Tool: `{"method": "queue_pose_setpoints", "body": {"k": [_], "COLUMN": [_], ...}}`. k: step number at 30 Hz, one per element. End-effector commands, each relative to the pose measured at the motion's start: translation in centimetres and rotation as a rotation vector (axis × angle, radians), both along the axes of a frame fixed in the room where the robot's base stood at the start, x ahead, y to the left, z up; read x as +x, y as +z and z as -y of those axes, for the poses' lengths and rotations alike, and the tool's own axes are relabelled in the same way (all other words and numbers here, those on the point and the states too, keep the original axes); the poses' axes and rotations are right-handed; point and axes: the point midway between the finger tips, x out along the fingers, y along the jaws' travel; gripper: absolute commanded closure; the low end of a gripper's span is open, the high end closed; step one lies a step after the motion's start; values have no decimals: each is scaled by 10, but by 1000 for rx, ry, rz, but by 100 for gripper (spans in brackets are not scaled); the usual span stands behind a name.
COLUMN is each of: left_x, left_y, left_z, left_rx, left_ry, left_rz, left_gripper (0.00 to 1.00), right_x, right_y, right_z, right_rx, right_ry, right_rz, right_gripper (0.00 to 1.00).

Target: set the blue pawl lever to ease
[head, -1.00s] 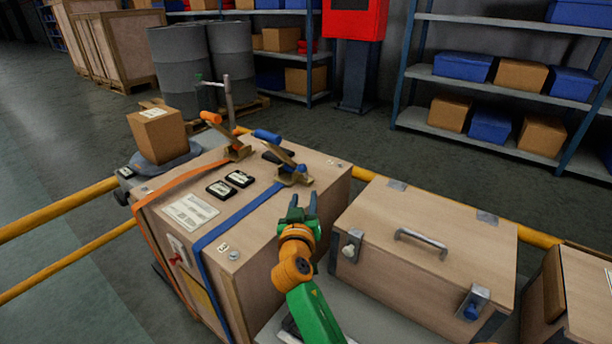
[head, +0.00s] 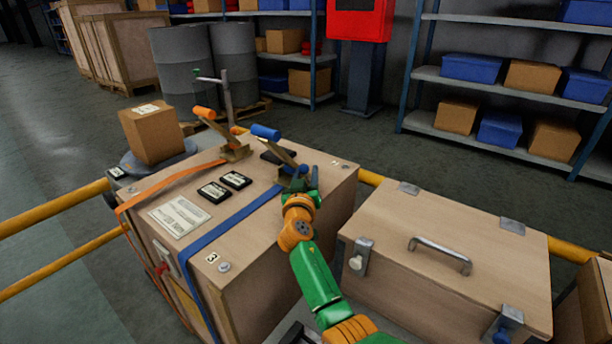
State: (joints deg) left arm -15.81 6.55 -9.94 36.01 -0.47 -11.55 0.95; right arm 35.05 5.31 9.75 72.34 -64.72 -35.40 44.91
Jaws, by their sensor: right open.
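The blue-handled ratchet lever (head: 266,133) stands tilted up on top of the wooden crate (head: 249,256), at the upper end of a blue strap (head: 245,213). A small blue part (head: 290,169), which looks like the pawl lever, sits low on that ratchet. My right gripper (head: 299,182) is open at the ratchet's near side, close to the blue part. Its fingers partly cover the ratchet base, and I cannot tell whether they touch it. My left gripper is not in view.
An orange-handled ratchet (head: 205,114) with an orange strap (head: 170,182) stands to the left on the crate. Two black boxes (head: 236,180) and a label (head: 180,217) lie nearby. A wooden case (head: 400,285) with a metal handle stands to the right.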

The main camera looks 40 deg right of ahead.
Motion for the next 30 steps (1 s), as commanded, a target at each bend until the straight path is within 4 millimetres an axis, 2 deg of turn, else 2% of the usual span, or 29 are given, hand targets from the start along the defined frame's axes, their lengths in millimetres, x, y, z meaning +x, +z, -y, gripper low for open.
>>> {"method": "queue_pose_setpoints", "body": {"k": [2, 6, 7, 30], "left_x": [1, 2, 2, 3], "left_y": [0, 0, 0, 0], "left_z": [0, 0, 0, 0], "left_rx": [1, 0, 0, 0], "left_ry": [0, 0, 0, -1], "left_rz": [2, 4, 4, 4], "left_gripper": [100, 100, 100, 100], "right_x": [0, 0, 0, 0], "right_y": [0, 0, 0, 1], "right_z": [0, 0, 0, 0], "right_rx": [0, 0, 0, -1], "right_ry": [0, 0, 0, 0], "right_rz": [0, 0, 0, 1], "right_gripper": [60, 98, 100, 100]}}
